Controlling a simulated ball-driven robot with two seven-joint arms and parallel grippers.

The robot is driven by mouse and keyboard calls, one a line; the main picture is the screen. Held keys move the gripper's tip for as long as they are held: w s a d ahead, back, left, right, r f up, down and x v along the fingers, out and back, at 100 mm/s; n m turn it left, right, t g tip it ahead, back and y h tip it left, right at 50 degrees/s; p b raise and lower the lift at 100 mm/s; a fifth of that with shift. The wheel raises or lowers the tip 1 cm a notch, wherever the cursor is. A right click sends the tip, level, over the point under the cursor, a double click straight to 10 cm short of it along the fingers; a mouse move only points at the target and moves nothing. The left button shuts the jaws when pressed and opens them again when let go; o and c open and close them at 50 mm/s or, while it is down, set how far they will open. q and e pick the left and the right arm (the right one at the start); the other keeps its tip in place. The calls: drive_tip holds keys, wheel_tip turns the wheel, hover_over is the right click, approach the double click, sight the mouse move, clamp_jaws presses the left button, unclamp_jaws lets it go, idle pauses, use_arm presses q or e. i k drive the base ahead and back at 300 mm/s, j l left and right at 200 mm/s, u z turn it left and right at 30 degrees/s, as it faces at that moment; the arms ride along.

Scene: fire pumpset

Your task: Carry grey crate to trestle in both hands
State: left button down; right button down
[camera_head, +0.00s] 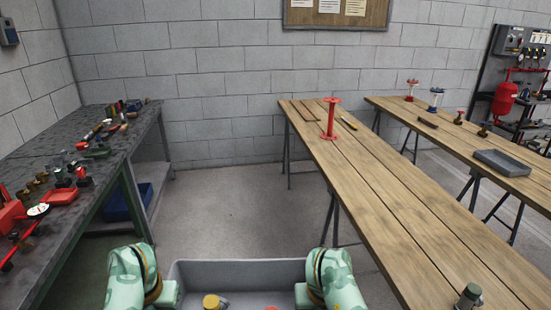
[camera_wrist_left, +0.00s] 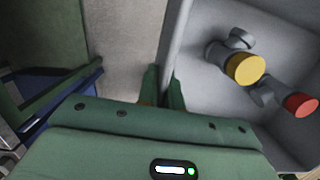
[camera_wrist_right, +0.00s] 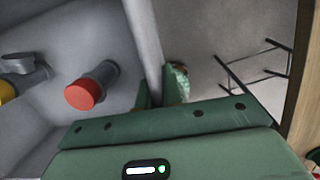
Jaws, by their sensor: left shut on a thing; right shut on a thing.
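The grey crate (camera_head: 240,272) is at the bottom centre of the head view, held between my two arms. My left gripper (camera_wrist_left: 163,88) is shut on the crate's wall (camera_wrist_left: 174,45). My right gripper (camera_wrist_right: 158,92) is shut on the opposite wall (camera_wrist_right: 143,40). Inside the crate lie a grey fitting with a yellow cap (camera_wrist_left: 245,68) and one with a red cap (camera_wrist_right: 84,93). The wooden plank trestle (camera_head: 375,170) stands ahead and to the right of the crate. In the head view the fingertips are hidden.
A red stand (camera_head: 331,118) and small pieces are on the trestle's far half; a dark fitting (camera_head: 469,297) is at its near end. A second trestle (camera_head: 450,137) bears a grey tray (camera_head: 502,162). A cluttered dark bench (camera_head: 85,180) is at left. The floor (camera_head: 240,205) between is clear.

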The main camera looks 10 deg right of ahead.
sight(366, 174)
drive_tip(key=i, duration=1.2)
drive_tip(key=i+z, duration=0.2)
drive_tip(key=i, duration=0.4)
drive_tip(key=i+j+z, duration=0.1)
drive_tip(key=i+z, duration=0.15)
drive_tip(key=i, duration=0.4)
drive_tip(key=i+l+z, duration=0.1)
drive_tip(key=i+z, duration=0.35)
drive_tip(key=i, duration=0.2)
drive_tip(key=i+j+z, duration=0.1)
drive_tip(key=i+z, duration=0.35)
drive_tip(key=i, duration=0.15)
drive_tip(key=i+z, duration=0.15)
drive_tip(key=z, duration=1.25)
